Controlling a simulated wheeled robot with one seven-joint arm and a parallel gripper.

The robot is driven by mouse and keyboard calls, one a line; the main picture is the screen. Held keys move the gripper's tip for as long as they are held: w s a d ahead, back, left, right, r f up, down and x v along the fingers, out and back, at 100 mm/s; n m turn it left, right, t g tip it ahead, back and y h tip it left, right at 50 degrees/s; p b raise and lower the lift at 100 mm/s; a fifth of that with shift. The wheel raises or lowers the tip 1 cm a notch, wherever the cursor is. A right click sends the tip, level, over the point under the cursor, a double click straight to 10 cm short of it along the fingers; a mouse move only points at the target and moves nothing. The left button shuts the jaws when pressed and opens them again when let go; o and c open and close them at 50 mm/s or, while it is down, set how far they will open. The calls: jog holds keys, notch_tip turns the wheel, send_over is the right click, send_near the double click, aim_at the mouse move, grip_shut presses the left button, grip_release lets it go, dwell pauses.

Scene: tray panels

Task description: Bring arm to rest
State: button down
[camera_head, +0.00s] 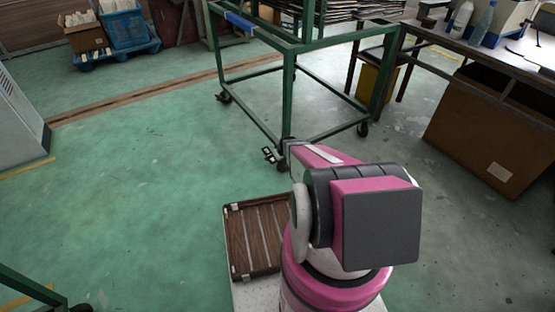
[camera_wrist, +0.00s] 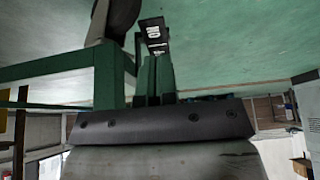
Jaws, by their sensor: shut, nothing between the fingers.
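My arm, pink and white with dark grey covers, is folded above my base in the head view and reaches away from the camera. My gripper (camera_head: 270,154) is at its far end, small and dark, shut and empty. In the head view it appears beside the lower corner of a green wheeled frame (camera_head: 289,95); I cannot tell the gap. In the wrist view the gripper (camera_wrist: 154,38) points up the picture over green floor, with nothing between its fingers. A brown slatted tray (camera_head: 262,235) lies left of the arm, partly hidden by it, with nothing seen in it.
A workbench (camera_head: 505,58) with bottles stands at the right, a large cardboard box (camera_head: 490,130) below it. A grey cabinet (camera_head: 20,125) is at the left edge. A blue crate (camera_head: 125,32) stands at the back left.

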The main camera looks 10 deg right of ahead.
dwell(0.4)
jog(key=s+a+r+m+g, duration=0.1)
jog(key=s+a+r, duration=0.1)
jog(key=s+r, duration=0.5)
jog(key=s+a+r+m+g+h, duration=0.1)
jog(key=s+a+r+g, duration=0.1)
jog(key=s+r, duration=0.6)
jog(key=s+a+r+m+g, duration=0.1)
jog(key=s+r, duration=0.7)
jog(key=r, duration=0.9)
jog(key=a+g, duration=0.1)
jog(key=a, duration=0.1)
jog(key=shift+s+a+r+m+h, duration=0.2)
jog(key=shift+s+a+m+h, duration=0.05)
jog(key=shift+a+m+h, duration=0.05)
